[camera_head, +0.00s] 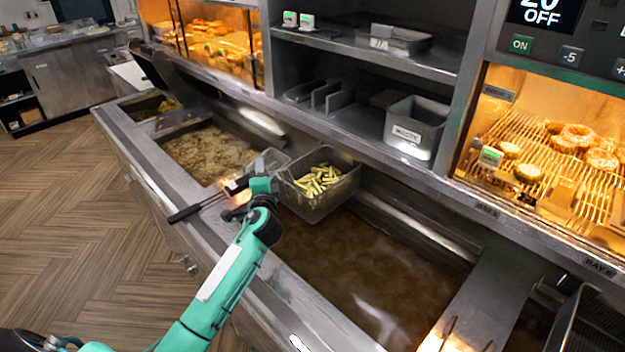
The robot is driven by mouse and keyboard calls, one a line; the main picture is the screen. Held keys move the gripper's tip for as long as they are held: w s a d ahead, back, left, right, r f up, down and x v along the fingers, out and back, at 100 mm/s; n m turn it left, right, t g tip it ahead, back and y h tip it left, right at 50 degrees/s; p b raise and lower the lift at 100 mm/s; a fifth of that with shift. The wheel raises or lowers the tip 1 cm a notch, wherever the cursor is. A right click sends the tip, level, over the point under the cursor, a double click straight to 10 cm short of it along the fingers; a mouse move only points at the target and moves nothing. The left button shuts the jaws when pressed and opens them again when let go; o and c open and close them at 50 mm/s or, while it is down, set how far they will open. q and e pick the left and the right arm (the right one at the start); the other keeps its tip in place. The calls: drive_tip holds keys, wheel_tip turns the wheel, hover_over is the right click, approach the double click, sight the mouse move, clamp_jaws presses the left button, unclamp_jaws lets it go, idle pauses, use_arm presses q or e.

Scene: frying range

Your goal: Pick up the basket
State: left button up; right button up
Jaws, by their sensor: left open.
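The wire fry basket (345,188) holds cut yellow fries and sits at the far side of the middle fryer vat, over the brown oil. A dark handle (190,211) sticks out to the left over the vat's front rim; my gripper hides where it joins. My left gripper (240,186) is open at the inner end of this handle, left of the fries. I cannot tell whether the handle lies between its fingers or whether they touch it. My right gripper is not in view.
Left of the basket is another oil vat (205,155). A steel divider (470,310) lies to the right, with another wire basket (590,325) at the lower right edge. Shelves with a metal bin (415,127) and a lit food warmer (540,150) stand behind. The wooden floor (80,220) is clear.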

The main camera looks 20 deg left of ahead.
use_arm(q)
drive_tip(key=shift+w+a, duration=0.25)
drive_tip(key=shift+w, duration=0.1)
clamp_jaws()
drive_tip(key=shift+r, duration=0.15)
